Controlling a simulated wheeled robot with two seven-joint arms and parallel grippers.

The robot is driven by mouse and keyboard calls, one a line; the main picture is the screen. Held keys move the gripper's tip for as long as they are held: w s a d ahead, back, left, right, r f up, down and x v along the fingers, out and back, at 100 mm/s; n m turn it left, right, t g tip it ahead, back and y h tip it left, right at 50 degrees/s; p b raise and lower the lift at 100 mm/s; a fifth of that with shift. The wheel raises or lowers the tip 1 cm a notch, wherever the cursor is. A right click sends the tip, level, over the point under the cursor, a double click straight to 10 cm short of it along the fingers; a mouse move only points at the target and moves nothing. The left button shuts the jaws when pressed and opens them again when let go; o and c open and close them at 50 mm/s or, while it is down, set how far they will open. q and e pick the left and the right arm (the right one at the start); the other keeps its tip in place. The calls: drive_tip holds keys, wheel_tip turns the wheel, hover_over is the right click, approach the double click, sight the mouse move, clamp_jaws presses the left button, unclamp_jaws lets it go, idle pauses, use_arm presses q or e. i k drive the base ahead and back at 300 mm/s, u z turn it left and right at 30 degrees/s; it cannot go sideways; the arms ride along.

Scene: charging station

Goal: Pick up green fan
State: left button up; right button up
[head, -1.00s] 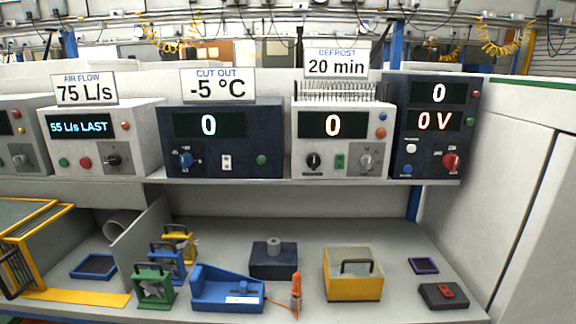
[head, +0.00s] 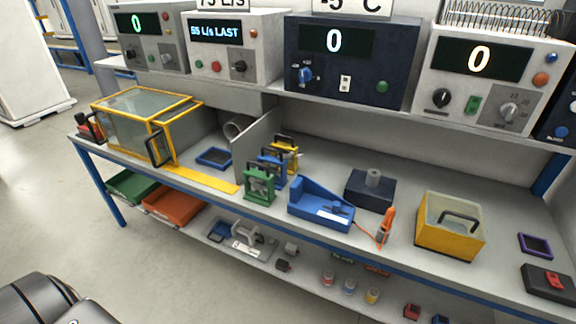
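The green fan (head: 259,186) stands upright at the front edge of the workbench in the head view. It has a square green frame with a dark handle on top. A blue fan (head: 273,170) and a yellow fan (head: 287,152) stand close behind it in a row. A blue device with a sloped side (head: 318,205) sits just to its right. A dark rounded part at the bottom left looks like mine. Neither gripper can be seen.
A yellow-framed clear box (head: 140,118) stands on the bench's left end. A yellow lidded box (head: 450,228) is at right. Green (head: 131,185) and orange (head: 174,206) bins sit below. The floor at left is open.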

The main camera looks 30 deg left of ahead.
sight(254, 193)
drive_tip(key=u, duration=1.4)
